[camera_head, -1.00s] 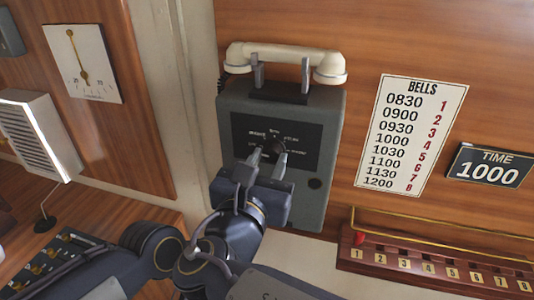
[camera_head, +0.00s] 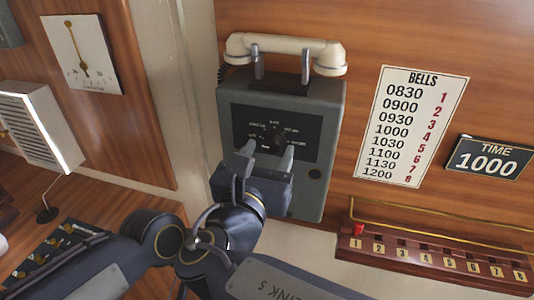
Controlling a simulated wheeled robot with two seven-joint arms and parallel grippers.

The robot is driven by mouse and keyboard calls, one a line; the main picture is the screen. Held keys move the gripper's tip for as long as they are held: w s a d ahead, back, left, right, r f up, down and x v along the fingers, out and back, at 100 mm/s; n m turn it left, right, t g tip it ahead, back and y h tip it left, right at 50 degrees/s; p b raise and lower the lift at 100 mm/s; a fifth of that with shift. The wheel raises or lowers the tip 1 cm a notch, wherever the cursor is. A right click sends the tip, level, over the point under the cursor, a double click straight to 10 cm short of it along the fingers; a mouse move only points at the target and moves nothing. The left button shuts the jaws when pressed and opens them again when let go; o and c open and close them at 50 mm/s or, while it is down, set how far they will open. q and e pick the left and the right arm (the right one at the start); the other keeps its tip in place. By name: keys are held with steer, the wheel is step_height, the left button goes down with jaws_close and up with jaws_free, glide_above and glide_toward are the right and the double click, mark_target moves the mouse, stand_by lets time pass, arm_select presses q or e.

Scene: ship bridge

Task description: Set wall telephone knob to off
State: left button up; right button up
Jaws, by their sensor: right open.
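The wall telephone (camera_head: 227,165) is a grey box with a cream handset (camera_head: 285,45) resting on its cradle. Its black dial plate carries small labels that I cannot read clearly. The dark round knob (camera_head: 277,135) sits in the middle of the plate; which label it points to is too small to tell. My right gripper (camera_head: 268,154) is open and empty, just below the knob in the picture. Its two fingertips are spread apart and appear clear of the knob. The gripper hides the lower left of the phone box. My left gripper is not in view.
A bells chart (camera_head: 414,127) and a time plate (camera_head: 488,160) are on the wooden wall to the right. A numbered rack (camera_head: 430,260) with a brass rail juts out below them. A grey louvred box (camera_head: 40,128) and a switch panel (camera_head: 55,262) are at the left.

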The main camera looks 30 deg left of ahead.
steer(key=b+v, duration=0.2)
steer(key=v, duration=0.5)
steer(key=shift+s, duration=0.4)
steer(key=shift+d, duration=0.1)
